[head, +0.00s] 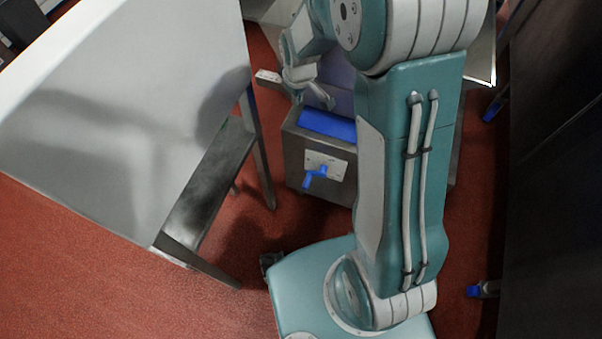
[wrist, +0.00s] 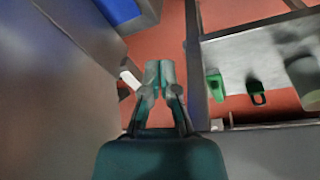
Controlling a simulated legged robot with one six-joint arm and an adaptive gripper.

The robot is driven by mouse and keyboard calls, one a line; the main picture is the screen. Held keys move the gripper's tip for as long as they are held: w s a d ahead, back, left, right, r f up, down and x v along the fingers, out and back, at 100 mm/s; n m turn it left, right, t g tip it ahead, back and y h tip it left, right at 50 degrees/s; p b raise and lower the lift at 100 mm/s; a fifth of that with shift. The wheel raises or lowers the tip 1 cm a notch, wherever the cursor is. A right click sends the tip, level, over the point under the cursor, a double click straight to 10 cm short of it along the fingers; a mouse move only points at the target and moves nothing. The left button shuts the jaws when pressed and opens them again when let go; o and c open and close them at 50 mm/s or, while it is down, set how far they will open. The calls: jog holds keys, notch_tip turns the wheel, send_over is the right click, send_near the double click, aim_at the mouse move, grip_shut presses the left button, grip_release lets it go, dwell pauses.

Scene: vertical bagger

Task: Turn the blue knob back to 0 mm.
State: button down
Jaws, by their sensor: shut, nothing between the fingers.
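The blue knob (head: 316,175) is a small crank-like shape on a white plate (head: 338,163) with faint marks. The plate is on the front of a grey metal box (head: 298,150); its scale is too small to read. I cannot make out the knob in the wrist view. My gripper (wrist: 160,70) is shut and empty, its two fingers together in the wrist view. In the head view it is above and behind the knob, near the box's blue top, apart from the knob and small in the picture.
A large pale panel (head: 130,110) on metal legs fills the left, and a dark cabinet (head: 560,190) stands at the right. The wrist view shows a green item (wrist: 214,84) and a second green-and-black item (wrist: 256,92) on a grey surface. Red floor is open at lower left.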

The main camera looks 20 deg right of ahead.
notch_tip(320, 180, down, 42)
jog(key=s+d+n+g, duration=0.1)
jog(key=n+g, duration=0.1)
jog(key=n, duration=0.2)
jog(key=shift+s+r, duration=0.2)
jog(key=shift+s, duration=0.1)
